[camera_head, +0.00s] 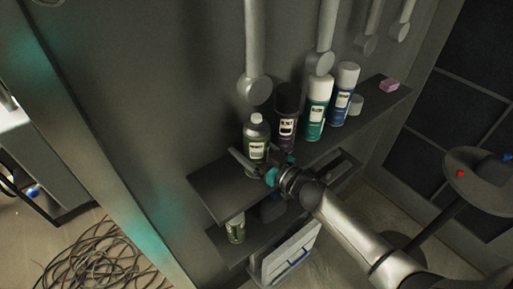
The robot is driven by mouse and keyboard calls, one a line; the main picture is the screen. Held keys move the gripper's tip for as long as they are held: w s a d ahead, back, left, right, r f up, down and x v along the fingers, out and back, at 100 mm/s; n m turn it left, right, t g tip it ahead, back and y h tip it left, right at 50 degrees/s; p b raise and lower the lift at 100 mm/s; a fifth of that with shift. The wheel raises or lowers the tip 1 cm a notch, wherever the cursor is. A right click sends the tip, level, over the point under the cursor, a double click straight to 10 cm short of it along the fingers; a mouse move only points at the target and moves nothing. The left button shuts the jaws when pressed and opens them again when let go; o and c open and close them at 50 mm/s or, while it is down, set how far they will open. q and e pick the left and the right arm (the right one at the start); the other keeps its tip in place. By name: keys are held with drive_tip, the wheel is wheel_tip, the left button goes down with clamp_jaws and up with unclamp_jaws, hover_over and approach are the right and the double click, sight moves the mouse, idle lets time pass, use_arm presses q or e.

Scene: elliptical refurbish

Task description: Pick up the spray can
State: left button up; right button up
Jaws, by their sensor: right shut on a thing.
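A grey-green spray can (257,136) with a pale label and a light grey top is upright at the left part of the upper dark shelf. My right gripper (262,159) comes from the lower right, with a finger on each side of the can's lower part, and is shut on it. The gripper hides the can's base, so I cannot tell whether it touches the shelf. My left gripper is not in view.
To the right on the upper shelf (212,189) stand a black can (286,112), a green can (317,108) and a blue can (343,95). A pink block (389,86) lies at the far end. Grey hanging fixtures (254,88) come down close above the cans.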

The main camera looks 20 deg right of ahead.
wheel_tip(320, 180, up, 10)
drive_tip(key=p, duration=0.3)
drive_tip(key=shift+r, duration=0.1)
idle(0.3)
drive_tip(key=o, duration=1)
drive_tip(key=shift+c, duration=0.2)
clamp_jaws()
